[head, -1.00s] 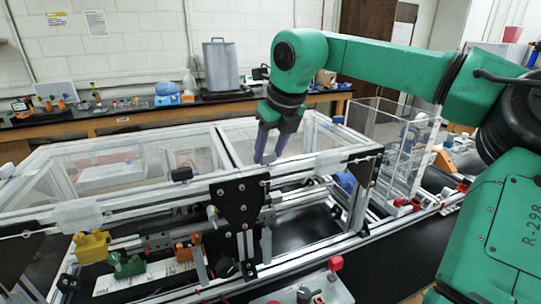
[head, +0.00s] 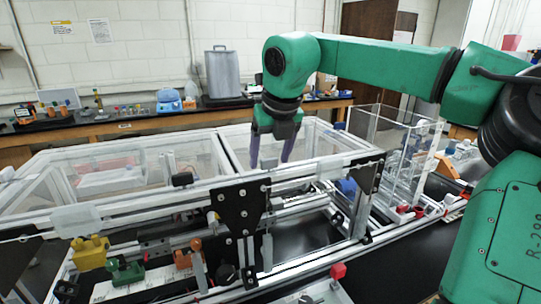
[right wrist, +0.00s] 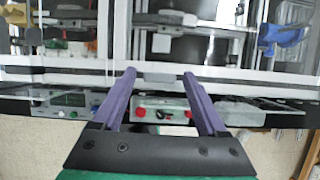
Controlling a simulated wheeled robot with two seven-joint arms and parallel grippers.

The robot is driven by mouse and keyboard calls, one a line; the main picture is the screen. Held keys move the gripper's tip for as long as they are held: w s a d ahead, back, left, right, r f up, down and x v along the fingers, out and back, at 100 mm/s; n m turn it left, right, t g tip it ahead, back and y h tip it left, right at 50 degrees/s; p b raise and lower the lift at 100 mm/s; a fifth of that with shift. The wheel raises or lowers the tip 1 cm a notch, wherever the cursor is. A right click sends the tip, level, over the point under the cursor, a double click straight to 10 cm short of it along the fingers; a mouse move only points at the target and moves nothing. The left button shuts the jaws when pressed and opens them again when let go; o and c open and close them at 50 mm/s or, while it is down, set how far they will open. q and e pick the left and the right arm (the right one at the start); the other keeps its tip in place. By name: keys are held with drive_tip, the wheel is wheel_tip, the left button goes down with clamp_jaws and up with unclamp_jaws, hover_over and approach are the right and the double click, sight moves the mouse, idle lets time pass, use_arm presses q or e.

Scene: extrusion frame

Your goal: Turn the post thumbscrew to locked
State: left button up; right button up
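My right gripper (head: 270,164) is open and empty, its purple fingers pointing down over the frame's right-hand bay. It also shows in the right wrist view (right wrist: 159,75), with its fingers apart and nothing between them. The extrusion frame (head: 120,205) stretches across the head view, with a black joining plate (head: 240,205) at its front middle. A small pale knob (head: 212,217) sits at the left side of this plate. I cannot tell for sure whether it is the post thumbscrew, or its lock state. My left gripper is not in view.
A yellow block (head: 90,251), a green block (head: 125,268) and an orange clamp (head: 186,258) sit low at the front left. A red knob (head: 338,270) tops a box at the front. A clear tank (head: 385,145) stands at right.

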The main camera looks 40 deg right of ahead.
drive_tip(key=v, duration=1.4)
drive_tip(key=shift+r, duration=0.25)
